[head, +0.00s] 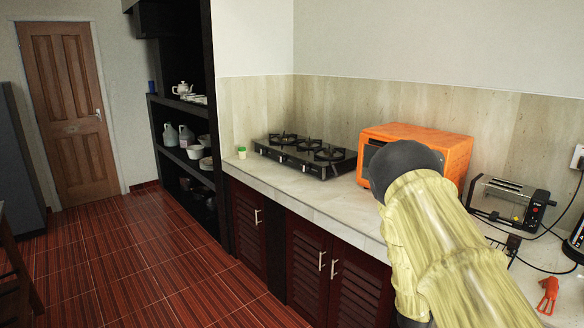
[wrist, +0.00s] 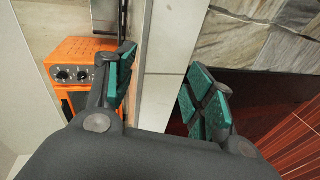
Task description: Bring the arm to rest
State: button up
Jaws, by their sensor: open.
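My gripper (wrist: 160,78) shows in the wrist view with its two teal-padded fingers spread wide apart. Nothing is between the fingers. Behind them are the pale counter edge and, to the left, the orange oven (wrist: 76,47) with its dark knobs. In the head view my arm rises from the lower right in front of the counter, and its dark rounded joint overlaps the front of the orange oven (head: 432,138). The gripper itself cannot be made out in the head view.
A black gas hob (head: 305,154) and a small green-and-white jar (head: 242,152) sit left of the oven. A toaster (head: 508,203), cables and a small red object (head: 548,292) lie to the right. Dark shelves (head: 186,150) stand at the back left. The red floor (head: 140,262) is open.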

jog(key=s+a+f+m+g+y, duration=0.25)
jog(key=s+a+f, duration=0.35)
jog(key=s+f, duration=0.5)
jog(key=s+a+f+m+g+y, duration=0.1)
jog(key=s+a+f+g+y, duration=0.3)
jog(key=s+f, duration=0.75)
jog(key=s+a+m+g+y, duration=0.1)
jog(key=s+a, duration=0.3)
jog(key=s, duration=0.5)
jog(key=s+a+m+g+y, duration=0.1)
jog(key=s+a, duration=0.4)
jog(key=s, duration=0.5)
jog(key=s+a+m+g+y, duration=0.2)
jog(key=s+a, duration=0.3)
jog(key=s, duration=0.4)
jog(key=shift+s+r, duration=0.2)
jog(key=shift+s, duration=0.05)
jog(key=shift+m, duration=0.25)
